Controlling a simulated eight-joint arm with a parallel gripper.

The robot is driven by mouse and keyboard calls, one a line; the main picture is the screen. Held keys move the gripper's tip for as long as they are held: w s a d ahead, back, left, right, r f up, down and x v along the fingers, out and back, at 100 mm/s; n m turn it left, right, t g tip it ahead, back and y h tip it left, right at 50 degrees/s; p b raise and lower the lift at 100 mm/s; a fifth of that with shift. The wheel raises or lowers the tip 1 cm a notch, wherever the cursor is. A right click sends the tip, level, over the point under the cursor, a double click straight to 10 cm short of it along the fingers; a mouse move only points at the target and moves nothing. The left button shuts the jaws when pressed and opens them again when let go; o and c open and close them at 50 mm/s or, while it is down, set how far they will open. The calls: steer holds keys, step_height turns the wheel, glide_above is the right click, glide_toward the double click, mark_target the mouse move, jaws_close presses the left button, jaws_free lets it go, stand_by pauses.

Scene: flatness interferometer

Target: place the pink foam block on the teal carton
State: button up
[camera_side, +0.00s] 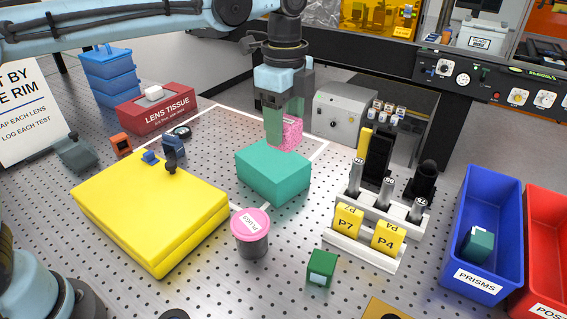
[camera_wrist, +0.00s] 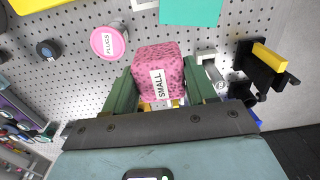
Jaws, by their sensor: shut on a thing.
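The pink foam block (camera_side: 291,133) is speckled and held between the green fingers of my gripper (camera_side: 284,122). In the wrist view the block (camera_wrist: 157,68) shows a white label reading SMALL, with a finger of my gripper (camera_wrist: 155,92) on each side. The teal carton (camera_side: 273,172) stands on the perforated table below the gripper. In the side view the block appears just above or behind the carton's back top edge; I cannot tell whether they touch. In the wrist view part of the carton (camera_wrist: 190,10) shows at the top edge, beyond the block.
A pink-lidded PLUGS jar (camera_side: 251,232) stands in front of the carton. A yellow case (camera_side: 150,212) is at left, a white rack (camera_side: 372,220) with P7 and P4 blocks at right. A red LENS TISSUE box (camera_side: 156,108) and blue PRISMS bin (camera_side: 486,235) stand farther out.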

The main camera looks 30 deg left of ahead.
steer(key=shift+d, duration=0.25)
steer(key=w+a+f, duration=0.4)
steer(key=a, duration=0.1)
steer(key=w+a+f, duration=0.2)
steer(key=w+a, duration=0.1)
steer(key=shift+a+f, duration=0.2)
steer(key=shift+a, duration=0.05)
steer(key=shift+a+f, duration=0.1)
steer(key=shift+f, duration=2)
steer(key=shift+f, duration=0.15)
steer(key=o, duration=1)
